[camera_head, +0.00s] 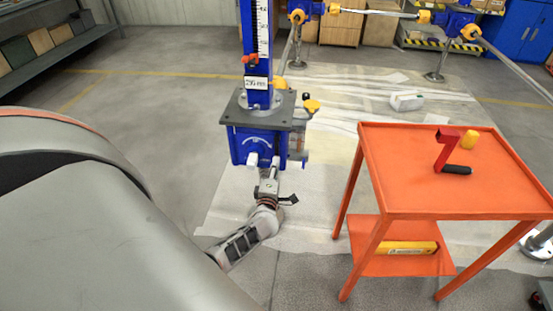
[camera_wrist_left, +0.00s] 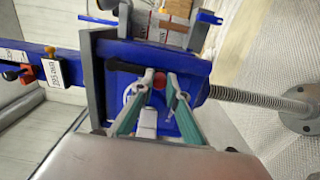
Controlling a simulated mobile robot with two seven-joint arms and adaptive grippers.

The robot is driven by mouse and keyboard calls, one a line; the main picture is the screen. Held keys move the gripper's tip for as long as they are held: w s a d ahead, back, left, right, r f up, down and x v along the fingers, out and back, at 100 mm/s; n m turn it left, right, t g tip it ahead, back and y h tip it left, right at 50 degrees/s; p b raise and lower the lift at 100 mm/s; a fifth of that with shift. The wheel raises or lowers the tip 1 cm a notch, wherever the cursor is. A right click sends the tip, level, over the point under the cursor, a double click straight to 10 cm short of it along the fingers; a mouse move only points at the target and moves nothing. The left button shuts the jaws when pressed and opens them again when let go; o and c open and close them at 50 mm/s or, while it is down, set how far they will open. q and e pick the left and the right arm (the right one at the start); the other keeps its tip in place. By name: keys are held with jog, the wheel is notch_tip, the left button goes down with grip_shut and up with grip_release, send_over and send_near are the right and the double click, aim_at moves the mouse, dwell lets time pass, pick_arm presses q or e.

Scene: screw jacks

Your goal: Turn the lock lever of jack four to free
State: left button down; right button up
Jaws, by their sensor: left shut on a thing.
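A blue screw jack (camera_head: 262,145) with a grey top plate stands in front of me; I can read no jack number on it. It also shows sideways in the left wrist view (camera_wrist_left: 190,98). A black lock lever (camera_wrist_left: 126,67) with a red knob (camera_wrist_left: 159,80) sits on its blue face. A white curved scale mark (camera_head: 256,139) shows there in the head view. My left gripper (camera_head: 264,166) is at this face, its teal-padded fingers (camera_wrist_left: 160,90) on either side of the red knob, shut on it. In the head view the lever cannot be made out. My right gripper is not in view.
Floor left of the jack is clear.

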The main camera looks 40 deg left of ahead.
pick_arm(q)
jog(key=shift+a, duration=0.1)
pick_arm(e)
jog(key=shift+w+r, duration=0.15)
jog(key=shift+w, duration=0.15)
pick_arm(q)
jog(key=c, duration=2)
grip_release()
jog(key=shift+s, duration=0.1)
jog(key=v, duration=1.2)
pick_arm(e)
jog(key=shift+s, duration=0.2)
